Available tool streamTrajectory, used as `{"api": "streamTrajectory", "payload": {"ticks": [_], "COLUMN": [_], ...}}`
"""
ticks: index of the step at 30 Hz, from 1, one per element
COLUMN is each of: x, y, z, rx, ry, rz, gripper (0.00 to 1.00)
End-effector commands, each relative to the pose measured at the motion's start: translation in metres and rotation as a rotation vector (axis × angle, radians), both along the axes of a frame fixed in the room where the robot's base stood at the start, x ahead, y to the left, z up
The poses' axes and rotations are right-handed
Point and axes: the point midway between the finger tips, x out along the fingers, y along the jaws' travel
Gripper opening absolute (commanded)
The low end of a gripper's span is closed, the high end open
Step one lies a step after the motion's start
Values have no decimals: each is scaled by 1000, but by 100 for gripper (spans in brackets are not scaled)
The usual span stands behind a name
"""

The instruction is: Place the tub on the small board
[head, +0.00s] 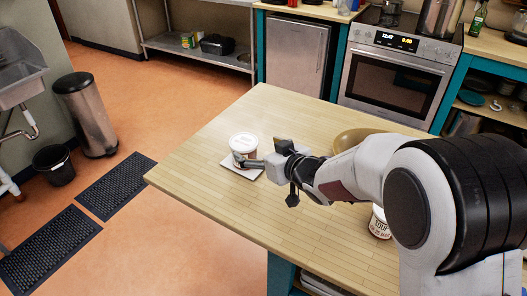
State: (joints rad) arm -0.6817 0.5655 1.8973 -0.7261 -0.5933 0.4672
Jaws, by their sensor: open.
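A white lidded tub (244,143) stands upright on the wooden table, at or just above a small pale board (238,172). It appears to rest on the board, but the contact is partly hidden by my gripper. My gripper (262,153) is open, just right of the tub. One finger reaches across the tub's lower front; the other is raised at its right. I cannot tell whether a finger touches the tub. A second white tub with dark lettering (379,224) stands farther right on the table, partly hidden by my arm.
A tan bowl (350,137) sits behind my arm on the table (205,180). The table's left and front parts are clear. An oven (392,75) and counters stand beyond the table. A bin (88,115) and dark mats lie left on the floor.

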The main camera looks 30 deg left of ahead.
Motion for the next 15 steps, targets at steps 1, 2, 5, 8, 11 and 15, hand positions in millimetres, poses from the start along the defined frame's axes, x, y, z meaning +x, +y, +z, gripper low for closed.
{"api": "streamTrajectory", "payload": {"ticks": [1,2,5,8,11,15], "x": [-2,-3,-6,-8,-9,-9], "y": [-4,-6,-12,-15,-17,-17], "z": [2,4,6,7,8,8], "rx": [0,1,0,0,1,0], "ry": [0,0,1,0,0,0], "rz": [0,0,0,0,0,0], "gripper": [78,78,78,78,78,78]}}
